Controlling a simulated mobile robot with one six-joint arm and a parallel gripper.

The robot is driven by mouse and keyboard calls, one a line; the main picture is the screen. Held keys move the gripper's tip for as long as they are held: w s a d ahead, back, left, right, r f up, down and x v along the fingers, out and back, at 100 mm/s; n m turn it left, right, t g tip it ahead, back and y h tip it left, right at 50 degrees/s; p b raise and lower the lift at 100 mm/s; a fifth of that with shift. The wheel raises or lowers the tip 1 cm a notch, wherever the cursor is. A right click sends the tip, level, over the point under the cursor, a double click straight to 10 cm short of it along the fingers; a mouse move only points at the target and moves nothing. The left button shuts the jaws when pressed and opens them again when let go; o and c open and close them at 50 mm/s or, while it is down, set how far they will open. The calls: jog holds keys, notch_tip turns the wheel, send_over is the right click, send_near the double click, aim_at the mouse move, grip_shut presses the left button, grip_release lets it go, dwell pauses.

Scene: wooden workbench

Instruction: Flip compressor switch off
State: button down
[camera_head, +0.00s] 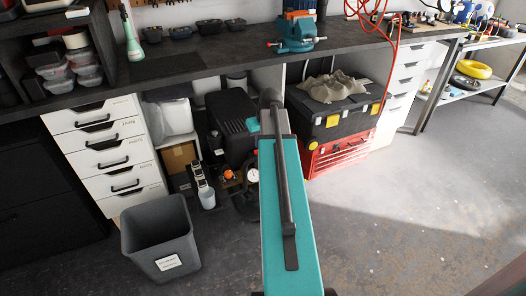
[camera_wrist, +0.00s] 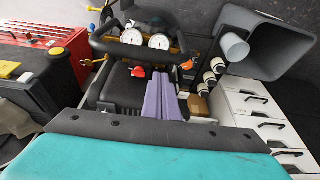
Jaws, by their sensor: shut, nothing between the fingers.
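The black compressor (camera_head: 230,122) stands on the floor under the workbench, partly hidden behind my teal arm. In the wrist view, the compressor (camera_wrist: 121,84) shows two round white gauges (camera_wrist: 160,42) and a small red knob (camera_wrist: 138,71). I cannot tell for sure whether this red knob is the switch, or its position. My gripper (camera_wrist: 163,77) shows as two lavender fingers, shut together and empty. The fingertips are just right of the red knob in the wrist view; contact cannot be seen. In the head view, my arm hides the gripper.
A grey bin (camera_head: 160,239) stands at the front left, beside white drawers (camera_head: 104,150). A black toolbox (camera_head: 327,112) on a red tool chest (camera_head: 338,153) stands right of the compressor. The workbench (camera_head: 225,47) overhangs it. Floor at the right is clear.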

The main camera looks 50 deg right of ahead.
jog(key=s+d+r, duration=0.3)
jog(key=d, duration=0.2)
jog(key=shift+d+r, duration=0.2)
jog(key=shift+d, duration=0.15)
jog(key=shift+f, duration=0.2)
jog(key=shift+w+d+r+p+x, duration=0.25)
jog(key=shift+w+x, duration=0.45)
jog(key=shift+x, duration=2.8)
jog(key=shift+w+d+r+p+x, duration=0.1)
jog(key=shift+w+d+r+x, duration=0.3)
jog(key=shift+x, duration=3.05)
jog(key=shift+w+d+r+p+x, duration=0.15)
jog(key=shift+w+d+x, duration=0.55)
jog(key=shift+x, duration=2.8)
jog(key=shift+w+a+t, duration=0.3)
jog(key=shift+w+a, duration=0.15)
